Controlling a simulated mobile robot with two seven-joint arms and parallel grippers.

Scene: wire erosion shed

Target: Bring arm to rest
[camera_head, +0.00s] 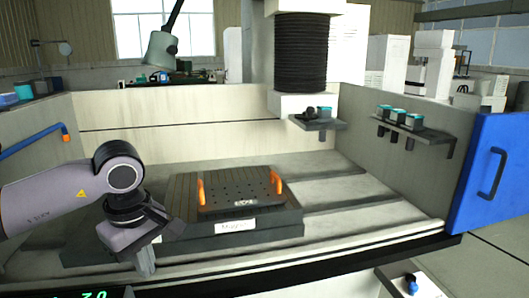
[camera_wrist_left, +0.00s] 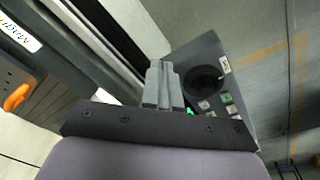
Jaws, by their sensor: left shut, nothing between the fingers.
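My left arm (camera_head: 50,203) comes in from the left, and its wrist bends down at the front of the machine's work tank. My left gripper (camera_head: 147,262) points downward at the tank's front edge, to the left of the dark plate. Its fingers are together and hold nothing. In the left wrist view the closed fingers (camera_wrist_left: 165,85) show in the middle, in front of a dark control panel (camera_wrist_left: 208,75) with a round black part and small buttons. My right gripper is in neither view.
A dark perforated plate (camera_head: 240,197) with two orange handles lies on a labelled block (camera_head: 275,228) in the tank. A black bellows column (camera_head: 301,55) hangs behind it. Small shelves (camera_head: 317,124) (camera_head: 425,134) hold blocks. A blue door (camera_head: 492,175) stands at right. The tank's right floor is clear.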

